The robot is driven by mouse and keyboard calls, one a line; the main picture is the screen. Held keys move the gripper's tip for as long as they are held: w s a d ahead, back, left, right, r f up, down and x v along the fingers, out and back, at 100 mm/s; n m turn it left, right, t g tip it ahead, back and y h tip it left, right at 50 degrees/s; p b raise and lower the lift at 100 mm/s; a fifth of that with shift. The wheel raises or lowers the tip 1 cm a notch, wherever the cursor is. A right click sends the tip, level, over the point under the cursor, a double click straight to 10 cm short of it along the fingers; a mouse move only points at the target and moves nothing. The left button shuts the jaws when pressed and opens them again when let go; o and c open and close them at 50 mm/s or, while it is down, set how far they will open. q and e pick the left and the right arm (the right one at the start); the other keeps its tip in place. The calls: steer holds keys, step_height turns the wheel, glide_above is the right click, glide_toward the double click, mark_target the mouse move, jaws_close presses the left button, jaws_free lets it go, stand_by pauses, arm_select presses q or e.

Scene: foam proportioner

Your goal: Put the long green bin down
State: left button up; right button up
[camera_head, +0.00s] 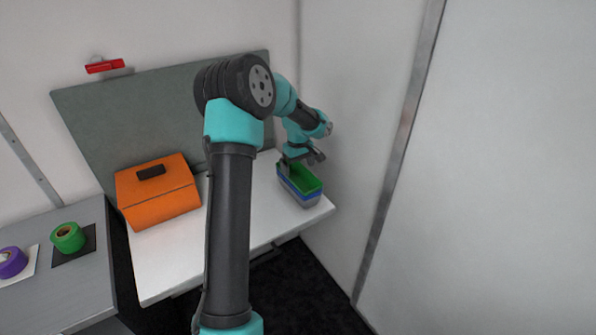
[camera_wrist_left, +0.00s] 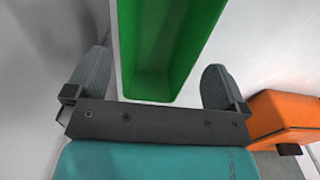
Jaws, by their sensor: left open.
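The long green bin (camera_head: 309,183) sits at the right end of the white table, with a blue band and a grey layer below its green part. Whether these are separate stacked bins I cannot tell. My left gripper (camera_head: 301,158) is just above the bin's far end. In the left wrist view the bin's green inside (camera_wrist_left: 165,50) lies between the two spread fingers of my left gripper (camera_wrist_left: 157,85), with a gap at each side. The gripper is open and the bin looks empty. My right gripper is not in view.
An orange box (camera_head: 160,195) with a dark handle stands on the white table (camera_head: 165,265); it also shows in the left wrist view (camera_wrist_left: 285,118). A wall stands close right of the bin.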

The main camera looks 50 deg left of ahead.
arm_select(q)
step_height(320, 180, up, 10)
steer(key=shift+r, duration=0.25)
stand_by(0.6)
